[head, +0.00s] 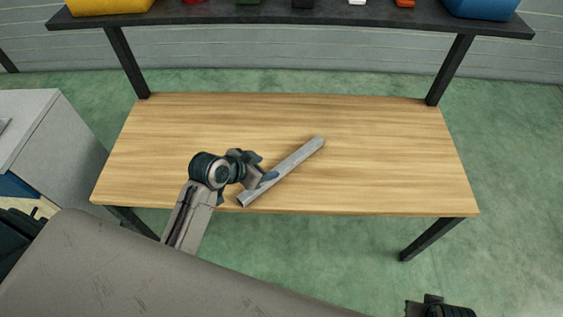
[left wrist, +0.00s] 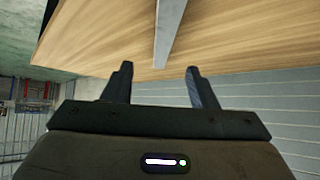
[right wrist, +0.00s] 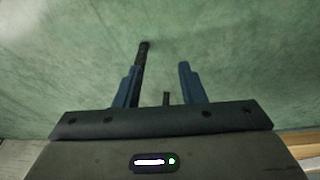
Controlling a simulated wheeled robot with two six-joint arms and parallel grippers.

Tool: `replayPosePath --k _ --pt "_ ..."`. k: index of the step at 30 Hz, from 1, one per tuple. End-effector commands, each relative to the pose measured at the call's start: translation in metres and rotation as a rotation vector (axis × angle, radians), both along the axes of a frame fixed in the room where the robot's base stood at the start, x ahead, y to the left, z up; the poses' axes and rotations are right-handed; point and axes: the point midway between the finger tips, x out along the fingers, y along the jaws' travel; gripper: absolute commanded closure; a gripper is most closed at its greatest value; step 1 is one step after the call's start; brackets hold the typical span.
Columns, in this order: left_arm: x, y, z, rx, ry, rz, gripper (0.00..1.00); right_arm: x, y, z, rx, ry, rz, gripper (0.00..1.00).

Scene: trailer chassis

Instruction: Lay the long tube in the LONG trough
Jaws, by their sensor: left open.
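The long grey square tube (head: 296,160) lies slantwise on the wooden table, from near the front edge up to the middle. My left gripper (head: 268,179) is by the tube's near-left part. In the left wrist view the tube (left wrist: 168,32) lies beyond the gap between the open, empty fingers (left wrist: 160,75). Whether the fingers straddle it in height is unclear. My right gripper is open and empty in the right wrist view (right wrist: 160,75), over the green floor. I cannot make out a long trough in any view.
The wooden table (head: 400,150) is otherwise clear. A dark shelf (head: 290,17) behind it holds a yellow bin (head: 108,5), a blue bin (head: 482,8) and several small objects. A grey cabinet (head: 45,140) stands at the left.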

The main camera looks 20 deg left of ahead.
Motion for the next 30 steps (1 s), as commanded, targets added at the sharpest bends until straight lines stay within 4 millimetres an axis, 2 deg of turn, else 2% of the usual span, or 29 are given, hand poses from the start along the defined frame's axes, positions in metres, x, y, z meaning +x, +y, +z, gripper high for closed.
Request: replayPosePath --k 6,14,21,30 --pt "0.022 -0.012 -0.025 -0.003 0.003 -0.001 0.47 -0.003 0.002 0.009 0.002 -0.004 0.0 0.64" --pt "0.037 -0.019 -0.04 0.0 0.001 -0.001 0.47 -0.003 0.003 0.018 0.003 -0.011 0.001 0.64" --pt "0.059 -0.026 -0.066 -0.001 0.002 0.001 0.47 -0.005 0.004 0.028 0.002 -0.019 0.002 0.64" --pt "0.066 -0.03 -0.074 0.0 0.001 0.0 0.47 -0.007 0.002 0.037 -0.005 -0.025 0.009 0.64"
